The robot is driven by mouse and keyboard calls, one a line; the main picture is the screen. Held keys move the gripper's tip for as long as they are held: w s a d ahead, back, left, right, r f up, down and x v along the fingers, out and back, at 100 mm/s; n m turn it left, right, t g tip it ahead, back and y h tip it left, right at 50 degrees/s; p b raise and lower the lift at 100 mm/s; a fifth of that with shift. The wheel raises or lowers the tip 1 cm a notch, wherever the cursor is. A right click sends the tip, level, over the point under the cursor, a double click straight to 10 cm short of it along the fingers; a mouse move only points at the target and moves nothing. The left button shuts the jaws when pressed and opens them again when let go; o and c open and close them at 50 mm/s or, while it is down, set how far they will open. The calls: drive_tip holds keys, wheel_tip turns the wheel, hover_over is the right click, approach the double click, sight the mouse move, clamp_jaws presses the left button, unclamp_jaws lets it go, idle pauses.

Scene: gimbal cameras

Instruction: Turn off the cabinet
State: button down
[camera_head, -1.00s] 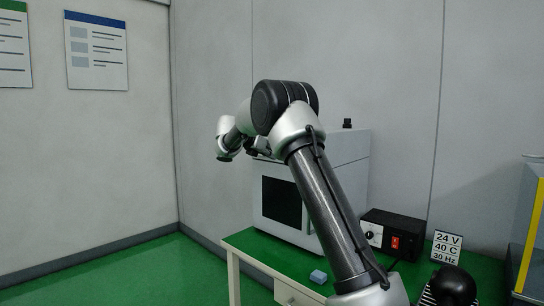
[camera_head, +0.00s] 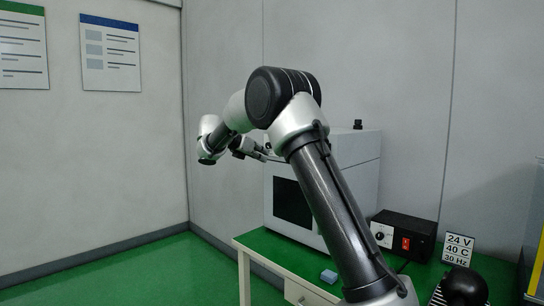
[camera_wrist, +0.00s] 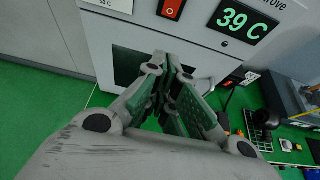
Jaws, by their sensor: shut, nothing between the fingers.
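The cabinet (camera_head: 362,182) is a light grey box with a dark front window, standing on the green-topped bench and partly hidden by my arm. The wrist view shows its front panel (camera_wrist: 205,60) close up, with a red rocker switch (camera_wrist: 171,9) at the top edge and a green "39 C" display (camera_wrist: 242,22) right of it. My gripper (camera_wrist: 172,62) is shut and empty, pointing at the cabinet front below the switch. Contact cannot be told. In the head view my gripper (camera_head: 262,153) is small, near the cabinet's upper left front.
A black box (camera_head: 404,234) with a dial and its own red switch stands right of the cabinet, beside a sign (camera_head: 457,248) reading "24 V 40 C 30 Hz". A small blue block (camera_head: 329,276) lies on the bench (camera_head: 285,262). Green floor is free at left.

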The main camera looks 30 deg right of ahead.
drive_tip(key=shift+s+a+r, duration=0.1)
drive_tip(key=shift+s+a, duration=0.1)
drive_tip(key=shift+a, duration=0.3)
drive_tip(key=shift+s+a+r, duration=0.1)
drive_tip(key=shift+s+a, duration=0.05)
drive_tip(key=shift+a, duration=0.3)
drive_tip(key=s+f+m+g+y, duration=0.3)
drive_tip(key=s+f+m+y, duration=0.2)
drive_tip(key=s+f+m, duration=0.65)
drive_tip(key=s+a+m+t+y, duration=0.1)
drive_tip(key=s+m+y, duration=0.2)
drive_tip(key=s, duration=1.5)
drive_tip(key=s+a+r+m+t+y, duration=0.1)
drive_tip(key=s+m+y, duration=0.3)
drive_tip(key=s, duration=1.5)
drive_tip(key=shift+s+a+m+t, duration=0.2)
drive_tip(key=shift+m+t, duration=0.3)
drive_tip(key=shift+m, duration=1.25)
drive_tip(key=shift+r, duration=0.1)
